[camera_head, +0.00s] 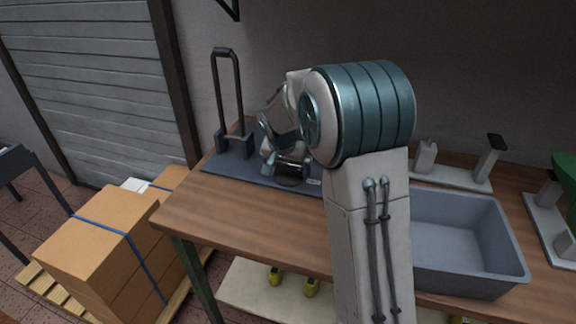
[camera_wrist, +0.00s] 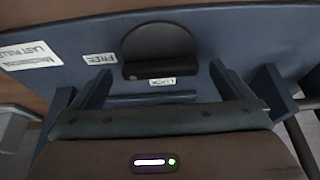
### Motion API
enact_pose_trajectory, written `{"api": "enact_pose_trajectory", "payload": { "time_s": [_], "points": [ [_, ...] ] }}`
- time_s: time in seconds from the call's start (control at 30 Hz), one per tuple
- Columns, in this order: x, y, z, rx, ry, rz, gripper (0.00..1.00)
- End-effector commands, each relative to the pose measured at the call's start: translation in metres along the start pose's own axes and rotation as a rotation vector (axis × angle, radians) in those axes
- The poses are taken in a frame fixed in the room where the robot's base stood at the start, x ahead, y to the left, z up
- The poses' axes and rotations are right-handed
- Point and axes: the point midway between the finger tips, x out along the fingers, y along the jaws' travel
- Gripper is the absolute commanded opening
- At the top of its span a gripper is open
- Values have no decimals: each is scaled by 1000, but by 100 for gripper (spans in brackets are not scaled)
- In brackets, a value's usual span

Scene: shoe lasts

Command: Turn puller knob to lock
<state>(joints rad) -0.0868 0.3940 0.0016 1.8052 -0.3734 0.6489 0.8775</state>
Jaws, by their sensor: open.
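The last puller has a dark blue base plate (camera_head: 222,168) on the wooden bench, with a black upright loop handle (camera_head: 228,90) at its left end. In the wrist view the plate (camera_wrist: 205,25) carries the puller knob (camera_wrist: 160,42), a dark round disc with a raised dark grip. The LOCK label (camera_wrist: 161,81) is just below the grip, and the FREE label (camera_wrist: 99,59) is left of it. My gripper (camera_wrist: 162,74) is open, one finger on each side of the knob, apparently not touching it. In the head view my arm mostly hides the knob and gripper.
A grey bin (camera_head: 470,240) stands on the bench right of my arm. Shoe-last stands (camera_head: 450,178) are behind it. Cardboard boxes (camera_head: 110,240) on a pallet are left of the bench. The bench top (camera_head: 250,215) in front of the puller is clear.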

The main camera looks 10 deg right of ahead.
Motion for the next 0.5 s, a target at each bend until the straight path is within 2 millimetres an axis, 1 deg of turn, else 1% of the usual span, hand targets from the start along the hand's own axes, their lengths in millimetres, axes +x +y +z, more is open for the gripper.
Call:
{"api": "enact_pose_trajectory", "payload": {
  "time_s": [0.2,0.23,0.27,0.3,0.37,0.4,0.5],
  "points": [
    [0,0,0,0,0,0,99],
    [0,0,0,0,0,0,94],
    [0,0,0,0,0,0,85],
    [0,0,0,0,0,0,74],
    [0,0,0,0,0,0,57],
    [0,0,0,0,0,0,54],
    [0,0,0,0,0,0,54]
  ]
}}
